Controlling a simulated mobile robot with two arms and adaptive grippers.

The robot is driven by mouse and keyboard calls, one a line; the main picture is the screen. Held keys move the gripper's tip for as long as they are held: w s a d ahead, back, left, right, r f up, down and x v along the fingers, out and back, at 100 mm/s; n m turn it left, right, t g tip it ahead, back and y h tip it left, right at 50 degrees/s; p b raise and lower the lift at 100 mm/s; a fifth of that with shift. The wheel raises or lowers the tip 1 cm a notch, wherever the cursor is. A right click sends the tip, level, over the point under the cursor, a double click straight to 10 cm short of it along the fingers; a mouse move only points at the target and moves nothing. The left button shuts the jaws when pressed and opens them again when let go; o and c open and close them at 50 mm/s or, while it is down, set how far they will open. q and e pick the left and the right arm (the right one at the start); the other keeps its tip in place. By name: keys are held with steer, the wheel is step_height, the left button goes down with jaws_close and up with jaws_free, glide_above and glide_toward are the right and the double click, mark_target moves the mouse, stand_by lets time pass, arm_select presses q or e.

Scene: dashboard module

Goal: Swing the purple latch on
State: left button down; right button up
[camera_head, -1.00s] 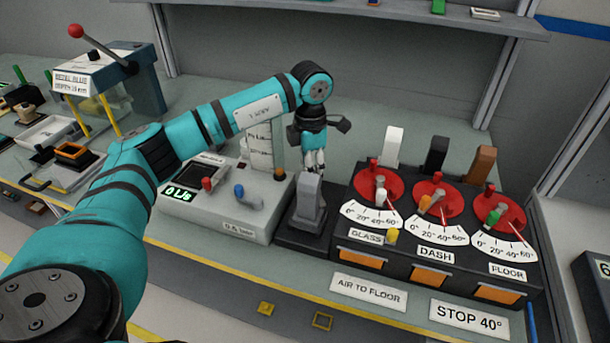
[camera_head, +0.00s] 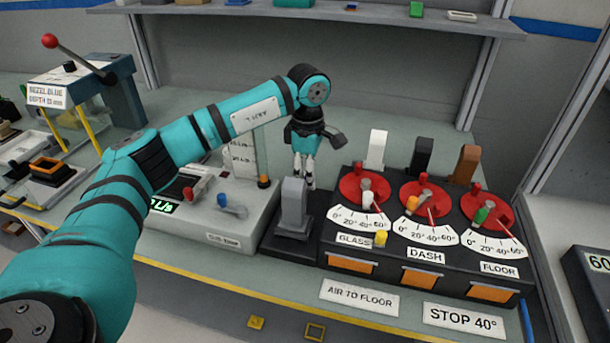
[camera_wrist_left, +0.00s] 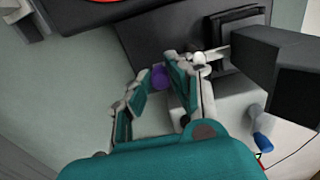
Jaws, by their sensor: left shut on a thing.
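The purple latch shows in the left wrist view as a small rounded purple piece (camera_wrist_left: 158,77) between my left fingertips. The rest of it is hidden by the fingers, and its swing position cannot be told. My left gripper (camera_wrist_left: 160,82) is shut on it. In the head view my left gripper (camera_head: 303,180) points down behind the grey upright lever (camera_head: 293,204), at the back left of the dial module (camera_head: 410,256). The purple latch cannot be made out there. My right gripper is not in view.
Three red dials (camera_head: 363,190) with tall white, black and brown levers stand right of my gripper. A grey box with a blue-handled lever (camera_head: 232,206) stands to the left. A press with a red-knobbed handle (camera_head: 50,41) is farther left. Bench behind the module is clear.

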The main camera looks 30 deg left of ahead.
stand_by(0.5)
arm_select(q)
steer(key=c, duration=1.2)
jaws_free()
steer(key=shift+r, duration=0.1)
step_height(320, 180, up, 12)
steer(key=shift+f, duration=0.1)
